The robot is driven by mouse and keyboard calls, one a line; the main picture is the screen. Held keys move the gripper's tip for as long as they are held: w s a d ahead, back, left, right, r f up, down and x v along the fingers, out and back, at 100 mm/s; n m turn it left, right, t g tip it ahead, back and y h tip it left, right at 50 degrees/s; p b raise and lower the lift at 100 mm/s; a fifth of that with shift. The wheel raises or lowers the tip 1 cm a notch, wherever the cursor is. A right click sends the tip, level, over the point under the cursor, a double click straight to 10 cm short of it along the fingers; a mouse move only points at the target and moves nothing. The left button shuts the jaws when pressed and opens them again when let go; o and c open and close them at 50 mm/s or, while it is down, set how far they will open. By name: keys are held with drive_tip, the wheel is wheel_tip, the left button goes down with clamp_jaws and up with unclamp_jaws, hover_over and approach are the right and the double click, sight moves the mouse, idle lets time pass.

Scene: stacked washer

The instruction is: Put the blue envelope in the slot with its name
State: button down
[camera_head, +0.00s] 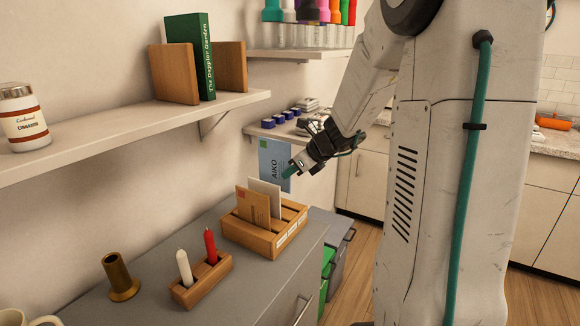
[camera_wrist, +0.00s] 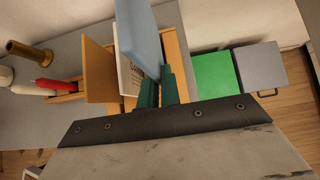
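The blue envelope (camera_head: 272,160) reads "AIKO" and is upright in my gripper (camera_head: 291,170), above and behind the wooden letter rack. In the wrist view the blue envelope (camera_wrist: 137,35) stands between the green fingers of my gripper (camera_wrist: 158,85), which are shut on it. The wooden letter rack (camera_head: 246,238) sits on the grey cabinet and has several slots with small white labels on its front; their writing is too small to read. A brown envelope (camera_head: 252,208) and a white envelope (camera_head: 265,190) stand in it. In the wrist view the blue envelope partly hides the rack.
A wooden holder (camera_head: 201,283) with a white and a red candle and a brass candlestick (camera_head: 120,277) stand left of the rack on the grey cabinet (camera_head: 225,300). A shelf (camera_head: 110,133) with books hangs above. Green and grey bins (camera_head: 340,250) stand beyond the cabinet.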

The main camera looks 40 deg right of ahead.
drive_tip(key=shift+f, duration=1.95)
drive_tip(key=shift+f, duration=3)
drive_tip(key=shift+r, duration=0.15)
drive_tip(key=shift+r, duration=2.6)
drive_tip(key=shift+f, duration=0.95)
